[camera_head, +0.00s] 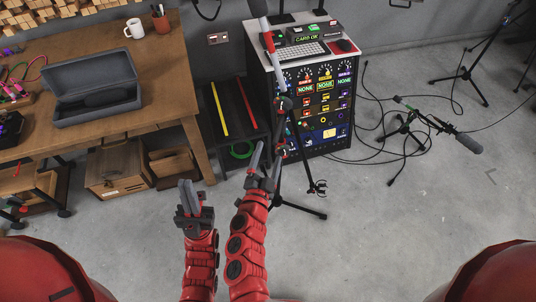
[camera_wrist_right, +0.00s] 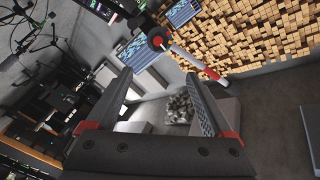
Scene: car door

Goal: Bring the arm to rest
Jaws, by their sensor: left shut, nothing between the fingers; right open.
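My two red arms reach up from the bottom of the head view. My left gripper (camera_head: 187,197) is shut and empty, its fingers pointing up the picture above bare floor beside the desk. My right gripper (camera_head: 270,152) is open and empty, to the right of the left one and in front of a dark stand near the equipment rack. In the right wrist view, the right gripper (camera_wrist_right: 158,80) shows its two fingers wide apart with nothing between them. No car door can be made out in either view.
A wooden desk (camera_head: 120,120) with an open grey case (camera_head: 95,90) stands at the left. A rack (camera_head: 325,110) with a keyboard on top stands behind the right gripper. A microphone stand (camera_head: 405,125) and cables lie at the right. Grey floor (camera_head: 370,230) is clear at front right.

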